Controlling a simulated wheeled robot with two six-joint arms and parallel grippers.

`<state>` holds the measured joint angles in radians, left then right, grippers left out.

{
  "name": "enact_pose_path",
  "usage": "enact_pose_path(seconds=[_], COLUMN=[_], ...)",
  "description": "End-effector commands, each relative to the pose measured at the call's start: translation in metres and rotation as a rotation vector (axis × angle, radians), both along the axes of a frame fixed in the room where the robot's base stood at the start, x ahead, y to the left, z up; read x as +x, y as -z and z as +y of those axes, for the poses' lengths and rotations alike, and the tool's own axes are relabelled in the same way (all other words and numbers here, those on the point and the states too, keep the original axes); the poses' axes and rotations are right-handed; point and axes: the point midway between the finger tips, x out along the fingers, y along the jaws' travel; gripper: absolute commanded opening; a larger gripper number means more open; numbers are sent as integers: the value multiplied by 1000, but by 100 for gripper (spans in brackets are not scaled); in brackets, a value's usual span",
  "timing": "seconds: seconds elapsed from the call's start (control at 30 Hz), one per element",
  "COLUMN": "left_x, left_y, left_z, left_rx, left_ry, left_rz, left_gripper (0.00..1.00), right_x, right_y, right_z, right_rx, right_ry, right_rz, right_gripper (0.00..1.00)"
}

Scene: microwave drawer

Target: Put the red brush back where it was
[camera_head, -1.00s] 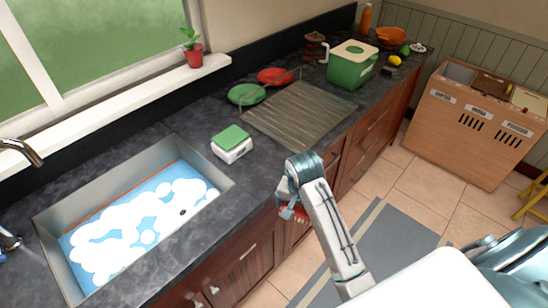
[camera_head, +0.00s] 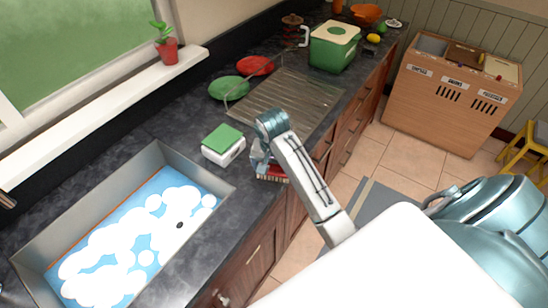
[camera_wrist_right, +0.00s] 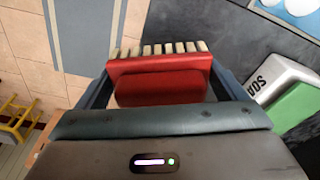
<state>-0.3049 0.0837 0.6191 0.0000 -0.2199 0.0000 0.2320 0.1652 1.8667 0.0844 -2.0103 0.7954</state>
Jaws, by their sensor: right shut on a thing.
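My right gripper (camera_head: 261,163) is at the counter's front edge, just right of a white box with a green top (camera_head: 224,144). It is shut on the red brush (camera_head: 273,178). In the right wrist view the brush (camera_wrist_right: 160,84) lies between the two fingers, its pale bristles pointing away from the palm. The arm partly hides the brush in the head view. The white box, lettered "SOA", also shows in the right wrist view (camera_wrist_right: 284,80). My left gripper is not in view.
The sink (camera_head: 159,161) with foamy blue water is left of the box. A ribbed drainboard (camera_head: 285,105), green plate (camera_head: 229,88) and red plate (camera_head: 257,65) are beyond. A green bin (camera_head: 334,47) stands farther back. The counter strip between sink and box is bare.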

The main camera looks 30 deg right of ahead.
Motion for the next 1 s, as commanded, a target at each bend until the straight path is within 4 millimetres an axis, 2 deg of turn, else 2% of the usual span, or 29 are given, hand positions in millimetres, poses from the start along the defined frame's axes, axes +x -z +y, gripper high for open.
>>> enact_pose_path(seconds=[0.03, 0.13, 0.2, 0.33, 0.53, 0.7, 0.8, 1.0], left_x=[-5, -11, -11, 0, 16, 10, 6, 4], left_y=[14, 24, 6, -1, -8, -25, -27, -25], left_z=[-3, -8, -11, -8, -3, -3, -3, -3], left_rx=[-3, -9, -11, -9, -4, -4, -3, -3], left_ry=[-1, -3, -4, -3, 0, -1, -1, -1], left_rz=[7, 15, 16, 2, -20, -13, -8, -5], left_gripper=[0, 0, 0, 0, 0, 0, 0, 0], right_x=[13, 34, 45, 61, 73, 71, 72, 72], right_y=[6, 8, 0, 4, 6, 32, 41, 44], right_z=[-10, -26, -34, -45, -55, -53, -53, -53], right_rx=[-4, -2, -1, 0, 1, 3, 2, 1], right_ry=[3, 3, 2, 1, 2, 0, 0, 0], right_rz=[-3, -2, 2, 1, 1, 4, 1, 0], right_gripper=[72, 72, 72, 72, 72, 72, 72, 72])
